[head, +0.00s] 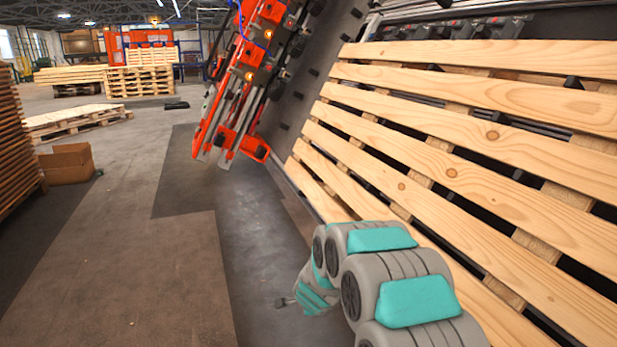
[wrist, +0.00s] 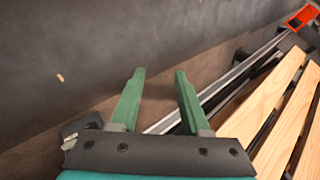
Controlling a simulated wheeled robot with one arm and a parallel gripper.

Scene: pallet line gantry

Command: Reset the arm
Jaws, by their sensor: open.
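My gripper (wrist: 160,84) shows in the wrist view with its two green fingers apart and nothing between them. Beyond the fingers are the dark floor and a metal rail. In the head view my grey and teal arm is folded at the lower middle, in front of the near edge of the wooden pallet (head: 451,172). The gripper's fingers are not clearly visible in the head view. The pallet's slats also show at the right of the wrist view (wrist: 276,105).
An orange machine (head: 250,80) stands beyond the pallet. A cardboard box (head: 68,164) and a stack of wood (head: 14,140) are at the left. Pallets (head: 75,120) lie farther back. The floor (head: 150,260) left of my arm is clear.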

